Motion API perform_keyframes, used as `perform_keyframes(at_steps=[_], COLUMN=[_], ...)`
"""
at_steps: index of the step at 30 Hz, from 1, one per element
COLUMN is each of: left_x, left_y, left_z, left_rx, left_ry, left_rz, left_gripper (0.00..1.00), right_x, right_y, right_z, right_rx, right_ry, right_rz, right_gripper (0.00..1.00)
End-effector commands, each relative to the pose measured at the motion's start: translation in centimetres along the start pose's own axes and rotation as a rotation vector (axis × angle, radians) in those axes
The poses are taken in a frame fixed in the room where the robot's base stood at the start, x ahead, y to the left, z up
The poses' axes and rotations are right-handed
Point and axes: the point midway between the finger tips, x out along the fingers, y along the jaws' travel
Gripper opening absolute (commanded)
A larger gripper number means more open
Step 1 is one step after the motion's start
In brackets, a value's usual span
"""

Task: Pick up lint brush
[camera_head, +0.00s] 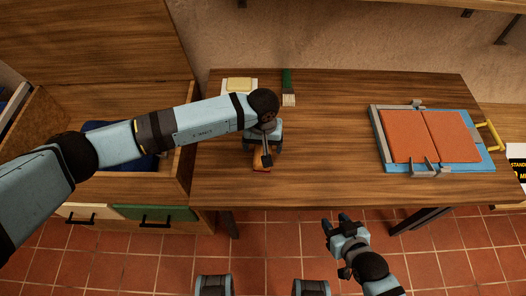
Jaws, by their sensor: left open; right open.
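A small orange-brown wooden object with a red edge, probably the lint brush (259,167), lies near the front edge of the wooden table (330,180). My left gripper (263,160) points down right over it and hides much of it. Its jaws are open, and I cannot tell whether a finger touches the object. A brush with a green handle and pale bristles (288,90) lies at the back of the table. My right gripper (337,220) is open and empty, in front of the table's front edge above the tiled floor.
A blue board with two orange panels and a yellow handle (430,137) lies on the right of the table. A white and yellow item (239,86) is at the back left, partly behind my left arm. An open wooden chest (150,180) stands left. The table's middle is clear.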

Motion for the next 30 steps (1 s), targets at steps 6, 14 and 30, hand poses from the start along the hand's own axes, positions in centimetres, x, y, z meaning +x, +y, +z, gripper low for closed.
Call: perform_keyframes(at_steps=[6,14,30], left_x=[3.1,3.9,3.8], left_y=[0.1,0.1,0.1], left_z=[0.6,0.5,0.5], left_rx=[-0.003,0.0,0.0], left_ry=[-0.004,-0.001,-0.001], left_rz=[-0.001,0.0,0.0], left_gripper=[0.83,0.83,0.28], right_x=[-0.7,-0.7,-0.7], right_y=[0.0,0.0,0.1], right_z=[-1.1,-1.2,-1.2], right_rx=[0.0,0.0,0.0], right_ry=[0.003,0.003,0.003], right_rz=[0.0,0.001,0.001], right_gripper=[0.42,0.42,0.42])
